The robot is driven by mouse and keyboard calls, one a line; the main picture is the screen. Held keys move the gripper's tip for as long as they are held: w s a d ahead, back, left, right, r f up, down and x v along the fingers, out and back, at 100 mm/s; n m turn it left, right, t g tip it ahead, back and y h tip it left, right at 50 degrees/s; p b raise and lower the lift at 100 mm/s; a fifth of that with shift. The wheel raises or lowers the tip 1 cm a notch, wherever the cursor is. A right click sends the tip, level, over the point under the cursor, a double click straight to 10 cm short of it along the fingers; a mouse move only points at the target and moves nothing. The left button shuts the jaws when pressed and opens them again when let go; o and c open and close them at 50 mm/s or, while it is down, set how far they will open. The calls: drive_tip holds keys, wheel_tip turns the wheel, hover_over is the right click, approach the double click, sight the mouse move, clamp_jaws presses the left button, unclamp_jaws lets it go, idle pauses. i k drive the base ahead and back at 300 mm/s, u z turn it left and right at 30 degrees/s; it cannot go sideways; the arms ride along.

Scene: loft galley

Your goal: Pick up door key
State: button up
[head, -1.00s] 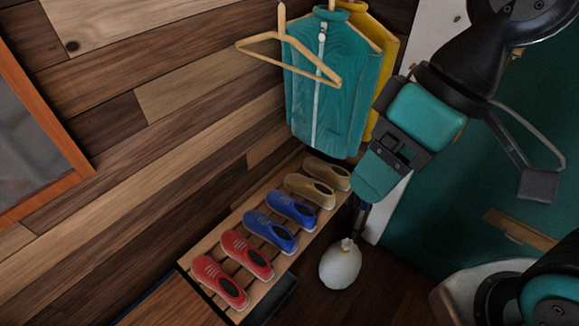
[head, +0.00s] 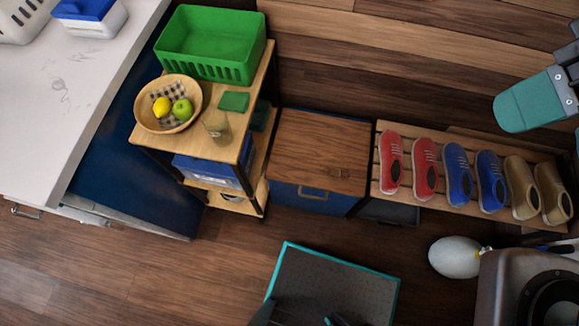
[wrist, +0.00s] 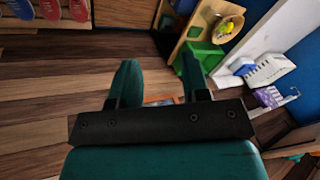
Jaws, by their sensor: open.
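A small brass-coloured item (head: 339,173), which looks like the door key, lies on the brown wooden top of a low blue cabinet (head: 310,145) in the head view. It is too small to make out its shape. I cannot make out the key in the wrist view. My gripper (wrist: 160,72) shows in the wrist view with its two teal fingers apart and nothing seen held between them. A teal part of my arm is at the right edge of the head view, above the shoes and well away from the key.
A shoe rack with red (head: 425,168), blue (head: 458,175) and tan shoes (head: 522,187) stands right of the cabinet. Left is a shelf unit (head: 236,150) with a green basket (head: 205,60), fruit bowl (head: 190,123) and glass (head: 217,126). A white rounded object (head: 455,257) is below the rack.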

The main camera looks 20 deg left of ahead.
sight(333, 171)
drive_tip(key=u, duration=2)
drive_tip(key=k, duration=0.75)
drive_tip(key=z, duration=0.7)
drive_tip(key=i, duration=0.5)
drive_tip(key=u, duration=0.05)
